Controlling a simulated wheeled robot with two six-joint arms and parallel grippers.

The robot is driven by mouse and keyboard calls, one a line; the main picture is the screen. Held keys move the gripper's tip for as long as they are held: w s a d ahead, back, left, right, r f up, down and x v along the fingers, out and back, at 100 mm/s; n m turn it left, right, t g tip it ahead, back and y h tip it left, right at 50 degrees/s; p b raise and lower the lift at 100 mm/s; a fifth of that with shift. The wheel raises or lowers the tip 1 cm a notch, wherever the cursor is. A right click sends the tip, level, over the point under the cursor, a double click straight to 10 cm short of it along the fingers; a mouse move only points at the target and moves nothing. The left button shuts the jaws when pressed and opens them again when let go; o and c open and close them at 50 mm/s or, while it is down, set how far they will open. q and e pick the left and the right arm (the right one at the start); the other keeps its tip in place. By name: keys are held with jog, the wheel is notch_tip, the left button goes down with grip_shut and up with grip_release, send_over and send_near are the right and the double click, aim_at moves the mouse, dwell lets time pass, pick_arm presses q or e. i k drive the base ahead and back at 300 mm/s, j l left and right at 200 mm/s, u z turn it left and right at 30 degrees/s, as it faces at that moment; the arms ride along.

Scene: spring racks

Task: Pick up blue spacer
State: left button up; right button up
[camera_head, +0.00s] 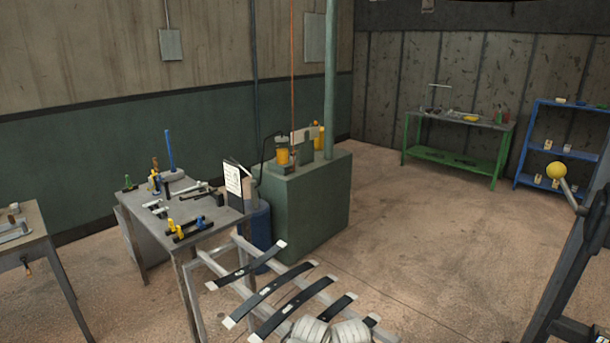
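No part is clearly recognisable as the blue spacer at this distance. Small blue pieces show on the grey workbench (226,217) at the left: a blue end piece (200,221) on a dark bar that also carries yellow pieces, and another small blue piece (157,185) beside a yellow one farther back. A tall blue rod (170,150) stands upright from a grey round base on the same bench. Neither of my grippers can be made out. Two white rounded parts at the bottom edge may be mine, but I cannot tell.
A pale metal rack (205,258) with several dark leaf springs (252,300) stands close in front. Behind the workbench are a blue drum (259,238) and a green cabinet (308,215). A green table (455,160) and blue shelf (562,145) stand far back. Open floor lies right.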

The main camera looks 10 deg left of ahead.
aim_at(200, 224)
jog(key=i+j+z, duration=0.1)
jog(key=j, duration=0.25)
jog(key=i+j+z, duration=0.1)
jog(key=i+j, duration=0.4)
jog(key=j, duration=0.25)
jog(key=i+j+z, duration=0.15)
jog(key=j, duration=0.25)
jog(key=i+j+z, duration=0.1)
jog(key=i+j, duration=0.15)
jog(key=j, duration=0.15)
jog(key=i+j, duration=0.15)
jog(key=j, duration=0.25)
jog(key=i+j, duration=0.2)
jog(key=j, duration=0.15)
jog(key=i+j, duration=0.15)
jog(key=j, duration=0.25)
jog(key=i+j, duration=0.15)
jog(key=j, duration=0.25)
jog(key=i+j, duration=0.15)
jog(key=j, duration=0.25)
jog(key=i+j, duration=0.2)
jog(key=j, duration=0.15)
